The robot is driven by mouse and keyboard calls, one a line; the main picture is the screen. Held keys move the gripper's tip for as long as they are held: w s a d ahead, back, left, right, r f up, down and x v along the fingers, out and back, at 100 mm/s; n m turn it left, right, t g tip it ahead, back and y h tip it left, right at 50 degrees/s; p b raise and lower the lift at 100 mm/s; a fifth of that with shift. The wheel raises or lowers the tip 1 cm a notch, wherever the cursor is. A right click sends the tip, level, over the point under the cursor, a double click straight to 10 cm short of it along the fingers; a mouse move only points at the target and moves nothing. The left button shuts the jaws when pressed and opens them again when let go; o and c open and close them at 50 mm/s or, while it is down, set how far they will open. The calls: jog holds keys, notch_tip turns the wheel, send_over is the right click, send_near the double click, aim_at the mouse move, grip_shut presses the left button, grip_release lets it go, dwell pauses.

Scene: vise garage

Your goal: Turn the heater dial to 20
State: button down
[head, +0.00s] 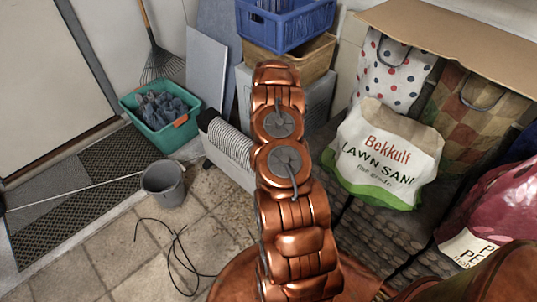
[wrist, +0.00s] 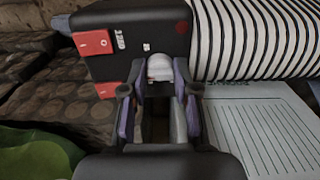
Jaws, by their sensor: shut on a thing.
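The heater (head: 228,146) stands on the floor in the head view, left of my arm, with pale ribs and a black end. In the wrist view, its black control panel (wrist: 112,18) fills the top middle, with the ribs (wrist: 265,38) to the right. The pale heater dial (wrist: 160,66) sits low on the panel. My gripper (wrist: 159,90) is shut on the dial, one purple-sided finger on each side. White marks show above the dial, too small to read surely, so its setting is unclear. My gripper is hidden in the head view.
Red switches (wrist: 93,43) are on the panel left of the dial. A grey bucket (head: 163,183) and a black cable (head: 174,250) are on the floor at left. A lawn sand bag (head: 386,155) stands right of my arm. Tiles at lower left are mostly clear.

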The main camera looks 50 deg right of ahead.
jog(key=c, duration=0.9)
grip_release()
jog(key=shift+o, duration=0.2)
jog(key=shift+r, duration=0.15)
notch_tip(320, 180, up, 12)
dwell(0.3)
